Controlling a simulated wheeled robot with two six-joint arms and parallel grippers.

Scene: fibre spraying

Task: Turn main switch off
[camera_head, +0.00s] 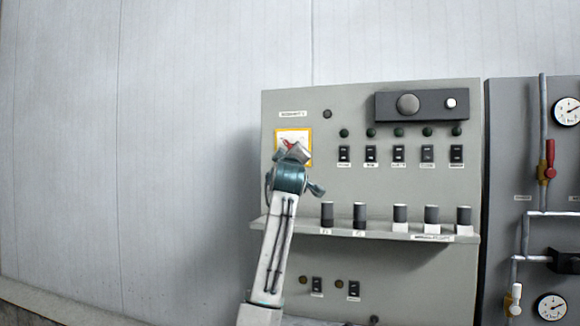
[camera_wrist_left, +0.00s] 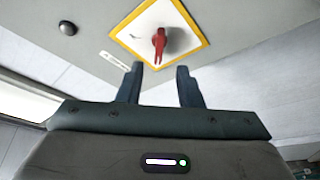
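The main switch is a red handle (camera_head: 287,145) on a white plate with a yellow border (camera_head: 293,131), at the upper left of the grey control panel. The gripper hides part of it in the head view. In the left wrist view the red handle (camera_wrist_left: 160,42) shows whole, on its tilted yellow-edged plate (camera_wrist_left: 135,34). My left gripper (camera_head: 295,153) is in front of the switch. Its two fingers (camera_wrist_left: 159,80) are apart with nothing between them, pointing at the handle, which lies just beyond the fingertips. Whether they touch the panel is unclear. My right gripper is not in view.
The grey panel (camera_head: 400,190) has a row of small black switches (camera_head: 398,153) and a shelf (camera_head: 365,233) with several dark knobs (camera_head: 360,214) jutting out below. Pipes and gauges (camera_head: 566,111) stand at the right. The wall at the left (camera_head: 120,150) is bare.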

